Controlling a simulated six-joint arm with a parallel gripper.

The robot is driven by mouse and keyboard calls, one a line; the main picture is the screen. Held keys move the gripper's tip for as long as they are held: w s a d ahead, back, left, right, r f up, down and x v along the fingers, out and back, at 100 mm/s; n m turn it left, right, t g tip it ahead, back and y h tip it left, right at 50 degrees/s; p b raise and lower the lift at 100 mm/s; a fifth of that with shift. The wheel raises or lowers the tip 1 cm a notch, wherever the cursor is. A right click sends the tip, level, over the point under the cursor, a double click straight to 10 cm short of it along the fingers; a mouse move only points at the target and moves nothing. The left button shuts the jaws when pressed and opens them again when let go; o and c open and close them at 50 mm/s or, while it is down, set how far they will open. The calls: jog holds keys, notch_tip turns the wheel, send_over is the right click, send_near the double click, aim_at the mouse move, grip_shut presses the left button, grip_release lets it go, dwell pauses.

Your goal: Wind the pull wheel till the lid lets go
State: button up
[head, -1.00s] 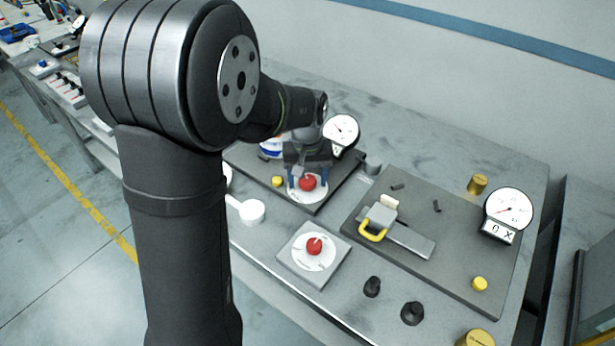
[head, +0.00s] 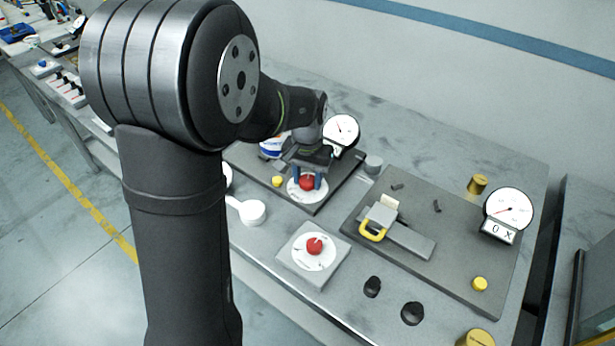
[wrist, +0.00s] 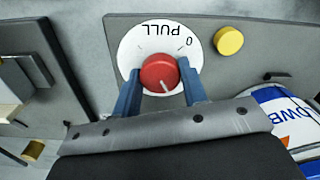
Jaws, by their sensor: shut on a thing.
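The pull wheel is a red knob (wrist: 160,72) on a white round dial (wrist: 130,48) marked "PULL" and "0". In the head view the red knob (head: 308,182) stands on the left dark plate. My gripper (head: 308,181) has its two blue fingers down on either side of the knob. In the wrist view my gripper (wrist: 160,88) is shut on the knob, whose pale pointer line faces down toward the gripper. No lid can be made out for certain.
A yellow button (wrist: 228,41) sits beside the dial. A blue-white labelled can (head: 272,147) stands close behind it. A second red knob (head: 315,245) is on a separate grey plate in front. The right plate carries a yellow-handled block (head: 373,231) and another gauge (head: 508,208).

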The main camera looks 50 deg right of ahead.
aim_at(307, 180)
dwell(0.3)
jog(key=o, duration=1)
notch_tip(307, 180, up, 18)
jog(key=shift+f, duration=0.25)
jog(key=shift+f, duration=0.1)
notch_tip(307, 180, down, 17)
jog(key=shift+f, duration=0.15)
dwell(0.5)
